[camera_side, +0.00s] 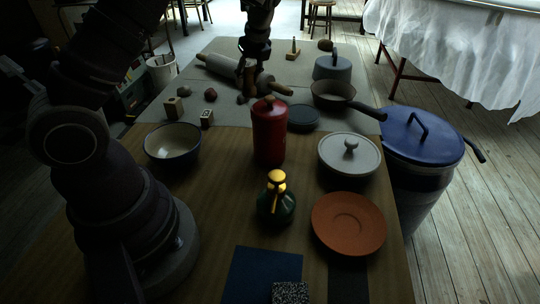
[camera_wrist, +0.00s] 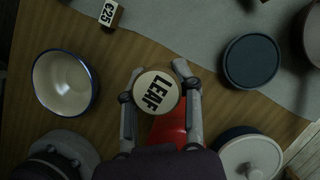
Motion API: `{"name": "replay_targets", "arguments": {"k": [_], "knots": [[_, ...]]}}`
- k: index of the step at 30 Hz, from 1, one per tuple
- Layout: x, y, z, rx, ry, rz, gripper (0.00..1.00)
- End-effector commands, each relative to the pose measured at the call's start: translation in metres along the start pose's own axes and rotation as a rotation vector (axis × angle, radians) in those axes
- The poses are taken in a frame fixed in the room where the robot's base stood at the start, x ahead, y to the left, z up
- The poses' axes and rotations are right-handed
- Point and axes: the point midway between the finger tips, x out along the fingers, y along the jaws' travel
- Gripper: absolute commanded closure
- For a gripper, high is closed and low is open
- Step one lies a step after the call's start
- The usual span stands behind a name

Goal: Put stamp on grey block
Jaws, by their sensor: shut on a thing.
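My gripper (camera_wrist: 160,82) is shut on a round cream-topped piece marked LEAF, which looks like the stamp (camera_wrist: 154,92). Its top faces the wrist camera, and its lower part is hidden. In the side view my gripper (camera_side: 256,92) is just behind the top of the red canister, and the stamp cannot be made out there. A speckled grey block (camera_side: 291,292), probably the grey block, lies at the near edge of the side view, cut off by the frame. It is well in front of my gripper and not visible in the wrist view.
The red canister (camera_side: 269,135) stands close to my gripper. Nearer are a green bottle (camera_side: 276,206), an orange saucer (camera_side: 348,223) and a blue mat (camera_side: 262,275). A bowl (camera_side: 172,145) is left; a lidded white pot (camera_side: 349,155) is right. Bare wood lies left of the bottle.

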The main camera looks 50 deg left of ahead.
Motion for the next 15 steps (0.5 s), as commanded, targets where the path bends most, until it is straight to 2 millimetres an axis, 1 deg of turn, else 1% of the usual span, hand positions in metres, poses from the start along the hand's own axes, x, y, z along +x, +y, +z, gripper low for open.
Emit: {"name": "replay_targets", "arguments": {"k": [1,3,7,11,12,14,15], "knots": [[-0.012,-0.009,-0.011,0.007,-0.001,-0.007,0.97],[-0.03,-0.02,-0.03,0.002,-0.001,-0.006,0.97],[-0.065,-0.034,-0.067,-0.014,-0.003,0.0,0.97],[-0.078,-0.031,-0.121,-0.169,-0.007,0.071,0.97],[-0.079,-0.027,-0.138,-0.239,-0.008,0.102,0.97],[-0.083,-0.02,-0.165,-0.349,-0.009,0.149,0.97],[-0.087,-0.014,-0.184,-0.427,-0.008,0.183,0.97]]}}
